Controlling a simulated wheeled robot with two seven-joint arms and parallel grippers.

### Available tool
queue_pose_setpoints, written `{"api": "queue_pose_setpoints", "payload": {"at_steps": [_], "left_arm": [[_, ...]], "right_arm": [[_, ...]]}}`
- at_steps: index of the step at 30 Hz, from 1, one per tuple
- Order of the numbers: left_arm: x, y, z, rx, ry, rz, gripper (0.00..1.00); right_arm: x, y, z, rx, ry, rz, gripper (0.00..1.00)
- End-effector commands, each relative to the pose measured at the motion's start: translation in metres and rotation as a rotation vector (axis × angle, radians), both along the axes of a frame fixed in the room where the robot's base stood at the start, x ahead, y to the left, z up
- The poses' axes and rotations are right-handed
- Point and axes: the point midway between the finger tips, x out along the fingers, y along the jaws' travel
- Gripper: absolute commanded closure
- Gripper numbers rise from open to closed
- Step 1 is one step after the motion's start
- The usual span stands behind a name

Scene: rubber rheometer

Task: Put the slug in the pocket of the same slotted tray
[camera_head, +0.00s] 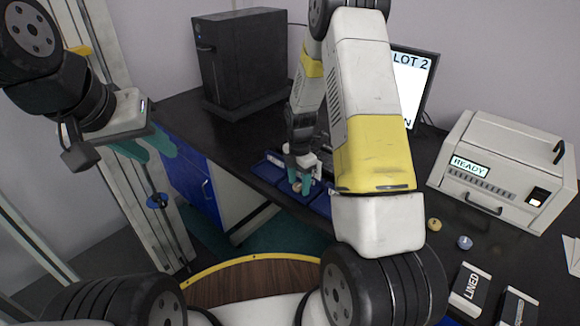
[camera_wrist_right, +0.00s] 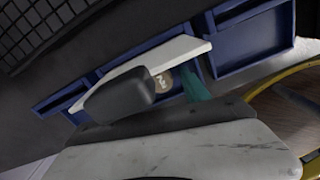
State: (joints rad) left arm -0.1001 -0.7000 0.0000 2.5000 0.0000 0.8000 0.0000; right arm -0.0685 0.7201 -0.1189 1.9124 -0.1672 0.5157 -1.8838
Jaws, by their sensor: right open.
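A small tan slug (camera_wrist_right: 163,82) with a dark mark lies in or just above a blue tray compartment in the right wrist view. It also shows in the head view (camera_head: 297,187), beside my right gripper's teal fingers. The blue slotted tray (camera_wrist_right: 250,62) spans several compartments; it also shows in the head view (camera_head: 266,170), partly hidden by my arm. My right gripper (camera_head: 301,184) is open at the tray, its fingers pointing down around or beside the slug; I cannot tell which. My left gripper (camera_head: 147,149) is open and empty, away left of the bench.
A white instrument (camera_head: 500,170) reading READY stands at the right. A black computer case (camera_head: 243,60) and a LOT 2 monitor (camera_head: 412,85) stand behind.

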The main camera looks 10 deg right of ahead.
Motion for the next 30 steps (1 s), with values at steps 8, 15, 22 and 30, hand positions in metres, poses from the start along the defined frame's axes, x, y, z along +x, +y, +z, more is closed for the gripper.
{"api": "queue_pose_setpoints", "payload": {"at_steps": [8, 15, 22, 30], "left_arm": [[0.0, 0.0, 0.0, 0.0, 0.0, 0.0, 0.64], [0.0, 0.0, 0.0, 0.0, 0.0, 0.0, 0.64], [0.0, 0.0, 0.0, 0.0, 0.0, 0.0, 0.64], [0.0, 0.0, 0.0, 0.0, 0.0, 0.0, 0.64]], "right_arm": [[0.002, 0.0, 0.026, 0.002, -0.006, -0.001, 0.46], [0.001, 0.0, 0.079, 0.002, -0.006, 0.0, 0.46], [0.001, 0.0, 0.114, 0.001, -0.002, 0.0, 0.46], [-0.013, 0.001, 0.16, 0.02, -0.049, -0.157, 0.46]]}}
